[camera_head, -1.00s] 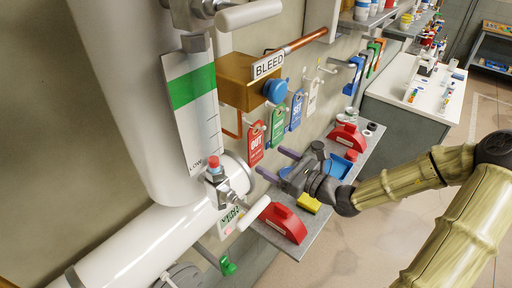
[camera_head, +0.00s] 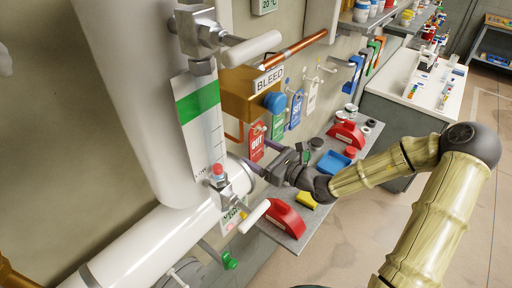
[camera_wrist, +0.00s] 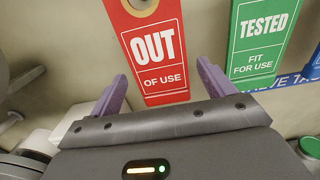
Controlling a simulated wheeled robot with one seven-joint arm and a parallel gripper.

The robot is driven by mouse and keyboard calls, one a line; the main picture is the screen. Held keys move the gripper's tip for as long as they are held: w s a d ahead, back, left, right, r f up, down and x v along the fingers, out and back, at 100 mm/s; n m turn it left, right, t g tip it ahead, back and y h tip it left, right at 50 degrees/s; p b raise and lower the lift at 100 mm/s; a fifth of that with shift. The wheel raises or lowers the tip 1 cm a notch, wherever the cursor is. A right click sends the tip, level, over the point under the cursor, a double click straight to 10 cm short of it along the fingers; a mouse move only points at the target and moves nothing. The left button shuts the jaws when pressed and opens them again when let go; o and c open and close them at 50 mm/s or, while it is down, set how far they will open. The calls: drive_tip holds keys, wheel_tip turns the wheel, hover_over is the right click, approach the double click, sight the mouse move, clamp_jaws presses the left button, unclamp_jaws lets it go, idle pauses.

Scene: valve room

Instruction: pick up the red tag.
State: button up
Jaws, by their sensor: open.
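The red tag (camera_head: 257,143), marked OUT OF USE, hangs on the wall below the brass-coloured BLEED box in the head view. In the wrist view the red tag (camera_wrist: 152,48) hangs straight ahead, with its eyelet at the top edge. My gripper (camera_head: 257,158) is at the lower part of the tag. In the wrist view my gripper (camera_wrist: 160,84) is open, with one purple finger on each side of the tag's lower end. The fingers look apart from the tag; the exact depth between them is hard to tell.
A green TESTED tag (camera_wrist: 262,40) hangs just right of the red one, and a blue tag (camera_head: 296,108) beyond it. A white pipe with a valve (camera_head: 222,178) stands close on the left.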

drive_tip(key=shift+d, duration=0.1)
drive_tip(key=c, duration=1.1)
drive_tip(key=shift+o, duration=0.2)
drive_tip(key=shift+r, duration=0.1)
drive_tip(key=shift+r+p, duration=0.5)
drive_tip(key=shift+p, duration=0.1)
drive_tip(key=p+v, duration=0.4)
drive_tip(key=v, duration=1.4)
drive_tip(key=shift+p, duration=0.3)
drive_tip(key=shift+r, duration=0.1)
